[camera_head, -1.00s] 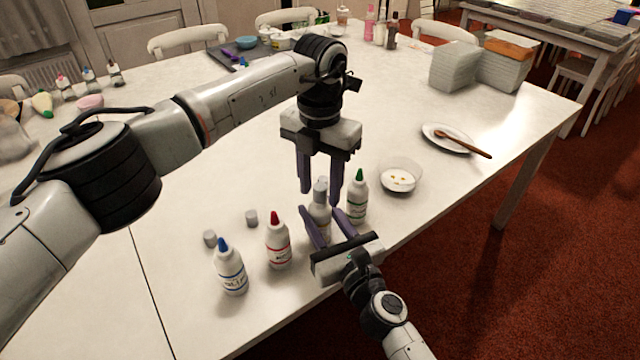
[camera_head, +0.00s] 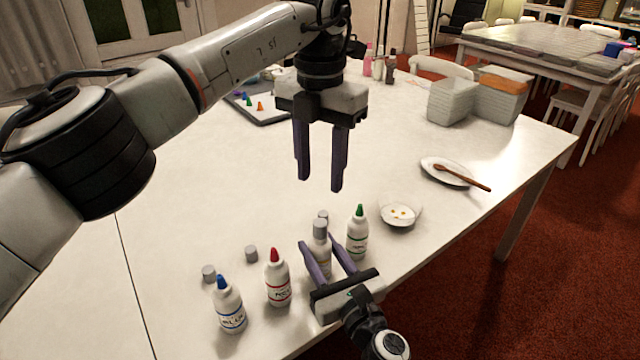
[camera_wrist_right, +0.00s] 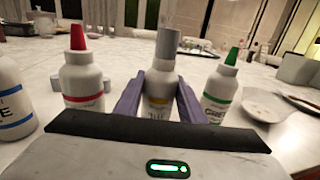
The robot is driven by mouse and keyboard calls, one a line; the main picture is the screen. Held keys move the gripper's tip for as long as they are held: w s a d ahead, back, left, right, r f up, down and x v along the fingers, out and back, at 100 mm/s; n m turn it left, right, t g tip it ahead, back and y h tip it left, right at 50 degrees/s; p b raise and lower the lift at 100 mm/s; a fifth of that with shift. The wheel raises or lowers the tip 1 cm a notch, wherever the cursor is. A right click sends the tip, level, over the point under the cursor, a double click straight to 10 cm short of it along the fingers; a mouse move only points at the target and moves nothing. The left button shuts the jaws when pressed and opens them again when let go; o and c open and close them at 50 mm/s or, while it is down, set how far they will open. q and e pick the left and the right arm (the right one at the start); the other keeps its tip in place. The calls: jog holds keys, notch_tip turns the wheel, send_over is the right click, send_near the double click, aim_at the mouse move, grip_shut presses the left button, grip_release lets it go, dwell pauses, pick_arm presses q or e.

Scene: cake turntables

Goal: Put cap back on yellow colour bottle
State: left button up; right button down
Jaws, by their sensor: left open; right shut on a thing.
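The yellow colour bottle (camera_head: 319,247) stands upright on the table near its front edge, with a yellowish label (camera_wrist_right: 158,101) in the right wrist view. A grey cap (camera_head: 320,229) sits on top of it, and this cap (camera_wrist_right: 167,44) also shows in the right wrist view, covering the tip. My right gripper (camera_head: 320,244) is shut on the bottle's body, one finger on each side. My left gripper (camera_head: 319,184) is open and empty above and behind the bottle, apart from the cap.
The red bottle (camera_head: 278,280) and blue bottle (camera_head: 229,306) stand left, the green bottle (camera_head: 357,236) close right. Loose grey caps lie behind the bottles: one (camera_head: 251,254), another (camera_head: 208,273), a third (camera_head: 322,215). A bowl (camera_head: 400,222) and a plate (camera_head: 432,168) with a spoon are right.

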jog(key=c, duration=1.1)
grip_release()
jog(key=shift+s, duration=0.1)
jog(key=v, duration=1)
jog(key=shift+r, duration=0.1)
